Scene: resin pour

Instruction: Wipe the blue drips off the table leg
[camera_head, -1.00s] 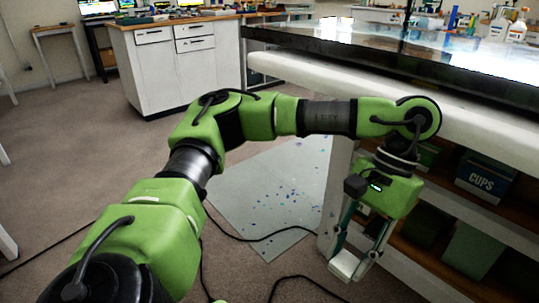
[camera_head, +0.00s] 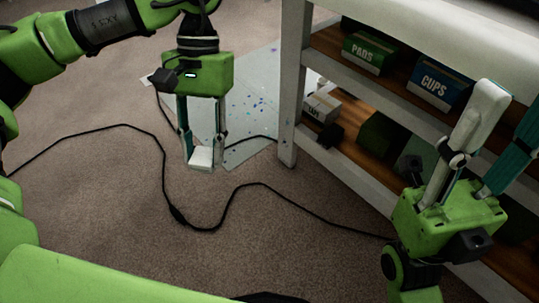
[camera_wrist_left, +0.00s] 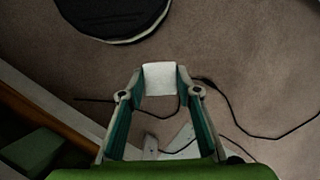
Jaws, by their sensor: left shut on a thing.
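My left gripper (camera_head: 201,158) points down and is shut on a small white folded cloth (camera_head: 201,157). The cloth also shows between the fingertips in the left wrist view (camera_wrist_left: 159,78). It hangs above the floor, left of the white table leg (camera_head: 291,100) and clear of it. I can make out no blue drips on the faces of the leg that show. My right gripper (camera_head: 512,108) points up at the right, in front of the shelves, with its fingers apart and nothing seen between them.
A pale sheet with blue spots (camera_head: 258,122) lies on the floor behind the leg. A black cable (camera_head: 240,190) winds across the carpet. Shelves right of the leg hold a green PADS box (camera_head: 366,54), a blue CUPS box (camera_head: 440,82) and a white box (camera_head: 322,107).

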